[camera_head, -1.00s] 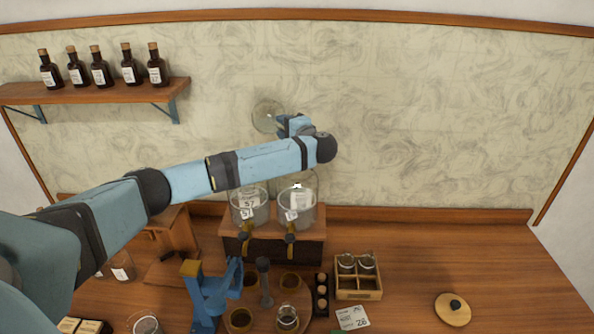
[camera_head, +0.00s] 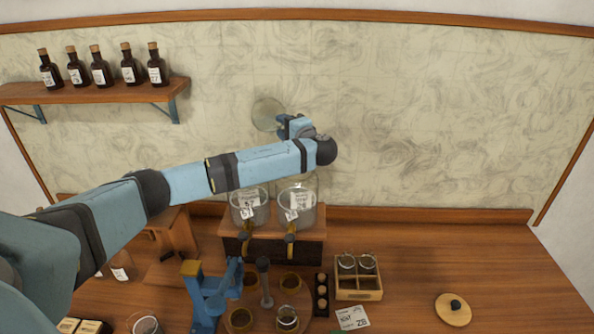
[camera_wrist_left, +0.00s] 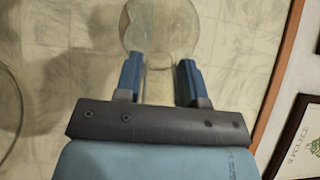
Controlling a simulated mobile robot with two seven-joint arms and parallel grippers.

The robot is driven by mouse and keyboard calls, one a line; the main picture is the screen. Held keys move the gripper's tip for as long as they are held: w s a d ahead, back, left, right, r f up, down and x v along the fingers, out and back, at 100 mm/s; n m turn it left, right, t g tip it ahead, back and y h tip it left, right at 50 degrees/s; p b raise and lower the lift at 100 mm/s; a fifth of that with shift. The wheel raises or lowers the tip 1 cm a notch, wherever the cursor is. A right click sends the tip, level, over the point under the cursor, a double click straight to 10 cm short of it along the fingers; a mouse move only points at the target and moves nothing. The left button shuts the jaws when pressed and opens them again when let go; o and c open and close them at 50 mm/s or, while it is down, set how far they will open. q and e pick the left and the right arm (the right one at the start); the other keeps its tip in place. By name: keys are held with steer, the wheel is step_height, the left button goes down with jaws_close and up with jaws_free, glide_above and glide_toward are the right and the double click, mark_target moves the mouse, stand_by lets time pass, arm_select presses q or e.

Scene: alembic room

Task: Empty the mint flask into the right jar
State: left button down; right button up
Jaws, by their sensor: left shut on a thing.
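My left gripper (camera_head: 284,124) is shut on the neck of a round glass flask (camera_head: 266,113), held high above the jars. In the left wrist view the flask's globe (camera_wrist_left: 160,28) lies beyond the two blue fingers (camera_wrist_left: 159,82), its neck between them. The flask looks clear; I cannot make out a mint tint or contents. Below stand two glass jars with labels and taps on a wooden stand: the left jar (camera_head: 249,208) and the right jar (camera_head: 297,212). My arm passes just above them in the picture. My right gripper is not in view.
A shelf (camera_head: 100,93) with several brown bottles is at upper left. In front of the jars are a blue apparatus (camera_head: 208,300), a round tray of cups, a wooden box (camera_head: 357,294) with small jars, and a card. A wooden lid (camera_head: 453,309) lies right; the counter around it is clear.

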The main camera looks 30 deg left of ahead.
arm_select(q)
steer(key=shift+d+r+t+y+b, duration=0.15)
steer(key=shift+t+y+b, duration=0.15)
steer(key=shift+y+b, duration=0.55)
steer(key=shift+d+r+t+y+b, duration=0.1)
steer(key=shift+t+y+b, duration=0.2)
steer(key=shift+y+b, duration=0.5)
stand_by(4.1)
steer(key=shift+s+r, duration=0.1)
stand_by(1.0)
